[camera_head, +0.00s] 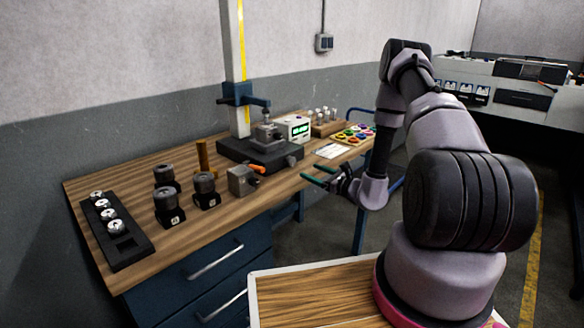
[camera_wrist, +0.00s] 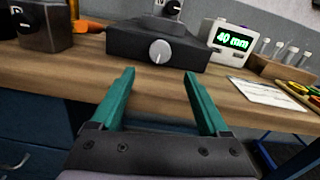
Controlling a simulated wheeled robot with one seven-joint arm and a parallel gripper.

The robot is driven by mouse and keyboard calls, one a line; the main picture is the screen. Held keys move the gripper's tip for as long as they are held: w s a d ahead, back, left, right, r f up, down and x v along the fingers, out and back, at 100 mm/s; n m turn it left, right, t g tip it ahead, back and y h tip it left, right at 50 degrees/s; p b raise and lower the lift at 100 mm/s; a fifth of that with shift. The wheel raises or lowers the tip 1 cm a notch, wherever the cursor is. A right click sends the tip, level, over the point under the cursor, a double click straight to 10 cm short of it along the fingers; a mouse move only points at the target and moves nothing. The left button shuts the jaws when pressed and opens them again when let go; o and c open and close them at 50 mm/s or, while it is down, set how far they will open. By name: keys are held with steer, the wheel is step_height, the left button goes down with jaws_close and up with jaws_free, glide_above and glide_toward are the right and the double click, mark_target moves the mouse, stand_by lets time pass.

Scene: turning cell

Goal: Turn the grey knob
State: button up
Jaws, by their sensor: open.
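The grey knob (camera_wrist: 160,51) is a round dial with a pale pointer line, on the front face of a dark box-shaped base (camera_wrist: 118,42). In the wrist view it lies ahead of my gripper (camera_wrist: 158,76), roughly between and beyond the two green fingertips. The fingers are open, empty and apart from the knob. In the head view my gripper (camera_head: 310,174) is at the table's front edge, to the right of and in front of the dark base (camera_head: 262,153).
A display box (camera_wrist: 231,40) reading about 40 mm stands right of the base. A metal block (camera_head: 242,180) with an orange item stands left of it. Black cylinders, a tray (camera_head: 117,240) and a paper sheet (camera_head: 332,151) lie on the wooden table. The tabletop before the knob is clear.

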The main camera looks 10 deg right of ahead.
mark_target(293, 163)
steer(key=x, duration=0.8)
steer(key=shift+w+a, duration=0.2)
steer(key=shift+w, duration=0.1)
jaws_close()
